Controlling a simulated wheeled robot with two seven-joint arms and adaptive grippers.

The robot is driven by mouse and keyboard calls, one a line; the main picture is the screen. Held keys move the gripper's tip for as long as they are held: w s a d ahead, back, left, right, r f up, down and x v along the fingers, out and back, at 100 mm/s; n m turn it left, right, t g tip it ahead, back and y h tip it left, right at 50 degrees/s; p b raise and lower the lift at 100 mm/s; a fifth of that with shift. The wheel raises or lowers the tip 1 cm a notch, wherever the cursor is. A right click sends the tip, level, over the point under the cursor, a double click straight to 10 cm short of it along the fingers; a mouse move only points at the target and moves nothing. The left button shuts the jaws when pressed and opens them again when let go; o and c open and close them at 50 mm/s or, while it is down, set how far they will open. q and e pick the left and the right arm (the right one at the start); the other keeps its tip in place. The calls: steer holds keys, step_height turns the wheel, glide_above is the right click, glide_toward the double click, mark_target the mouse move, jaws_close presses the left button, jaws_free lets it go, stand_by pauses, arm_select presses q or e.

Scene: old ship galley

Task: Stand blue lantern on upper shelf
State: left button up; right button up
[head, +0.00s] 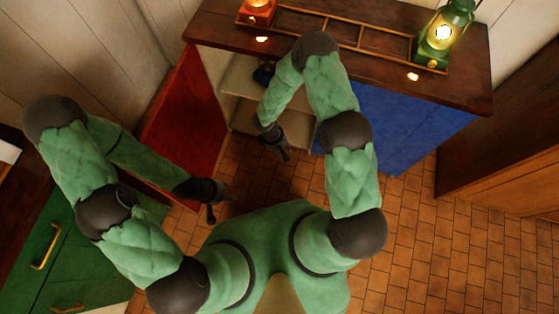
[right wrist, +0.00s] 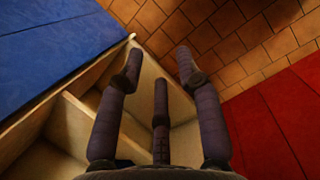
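A small dark blue object (head: 263,73), likely the blue lantern, stands inside the open cabinet, partly hidden by my right arm. It appears to be on the upper shelf (head: 238,82); its base is hard to see. My right gripper (head: 281,150) is below and in front of it, apart from it. In the right wrist view the fingers of the right gripper (right wrist: 160,70) are spread, with nothing between them. My left gripper (head: 219,203) hangs by the red door, its fingers apart and empty.
The red door (head: 187,120) stands open on the left; the blue door (head: 405,125) covers the right side. On the cabinet top (head: 340,45) are a red lantern (head: 257,12), a lit green lantern (head: 440,45) and a low wooden rail. The tiled floor (head: 420,240) is clear at right.

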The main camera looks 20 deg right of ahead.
steer(key=s+a+r+m+t+y, duration=0.1)
steer(key=s+a+r+m+y, duration=0.1)
steer(key=s+m, duration=0.3)
steer(key=s+a+r+m+t+y, duration=0.1)
steer(key=s+a+r+m+y, duration=0.2)
steer(key=s, duration=0.4)
steer(key=r+m+y, duration=0.1)
steer(key=m+y, duration=0.1)
steer(key=shift+s+r+m, duration=0.25)
steer(key=shift+s+m, duration=0.05)
steer(key=shift+s, duration=0.1)
steer(key=shift+s, duration=0.15)
